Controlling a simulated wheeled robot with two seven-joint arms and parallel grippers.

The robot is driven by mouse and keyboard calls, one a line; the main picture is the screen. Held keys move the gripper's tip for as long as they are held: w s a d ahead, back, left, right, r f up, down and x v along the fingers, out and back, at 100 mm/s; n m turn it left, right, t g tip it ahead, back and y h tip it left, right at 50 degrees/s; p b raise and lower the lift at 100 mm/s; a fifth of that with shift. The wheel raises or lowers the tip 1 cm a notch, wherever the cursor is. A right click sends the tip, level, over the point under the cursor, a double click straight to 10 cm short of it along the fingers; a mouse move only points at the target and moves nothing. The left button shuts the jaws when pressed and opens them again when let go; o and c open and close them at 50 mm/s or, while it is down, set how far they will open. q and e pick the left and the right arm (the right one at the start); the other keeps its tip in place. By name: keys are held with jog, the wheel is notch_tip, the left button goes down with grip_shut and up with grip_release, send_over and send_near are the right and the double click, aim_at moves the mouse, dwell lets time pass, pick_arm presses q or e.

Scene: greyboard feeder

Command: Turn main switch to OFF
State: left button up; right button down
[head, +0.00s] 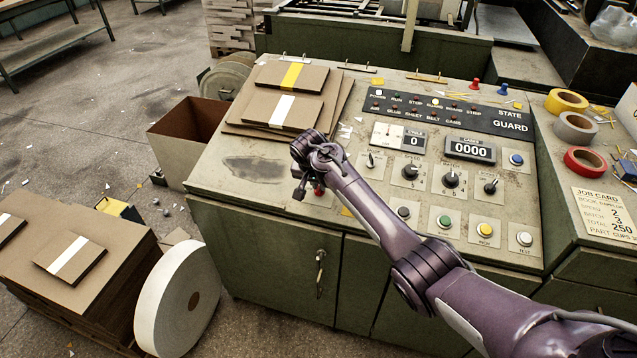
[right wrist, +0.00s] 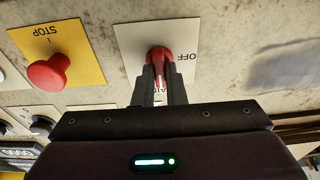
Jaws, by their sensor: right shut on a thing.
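The main switch is a red handle (right wrist: 160,55) on a white plate (right wrist: 128,40) in the right wrist view. The word OFF reads upside down on the right part of the plate; other lettering is mostly covered by my fingers. My right gripper (right wrist: 159,82) has its two dark fingers shut on the red handle, which runs roughly up and down in this view. In the head view my right gripper (head: 304,188) is over the left front part of the panel, and it and the arm hide most of the switch. My left gripper is not in view.
A red STOP button (right wrist: 47,74) on a yellow plate sits close beside the switch. Knobs and push buttons, such as the green one (head: 445,222), fill the panel's right. Cardboard sheets (head: 290,95) lie behind the gripper. Tape rolls (head: 568,101) lie at right.

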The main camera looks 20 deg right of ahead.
jog(key=shift+r+n+p, duration=0.15)
jog(key=shift+n+p, duration=0.8)
jog(key=shift+n, duration=0.35)
jog(key=shift+n+y+p, duration=0.3)
jog(key=shift+n+p, duration=0.25)
jog(key=shift+n, duration=0.35)
jog(key=n+p, duration=0.1)
jog(key=n, duration=0.3)
jog(key=shift+n+y+p, duration=0.3)
jog(key=shift+n+y, duration=0.1)
jog(key=n, duration=0.4)
jog(key=shift+y, duration=0.3)
jog(key=shift+n+g, duration=0.3)
jog(key=shift+n, duration=2.1)
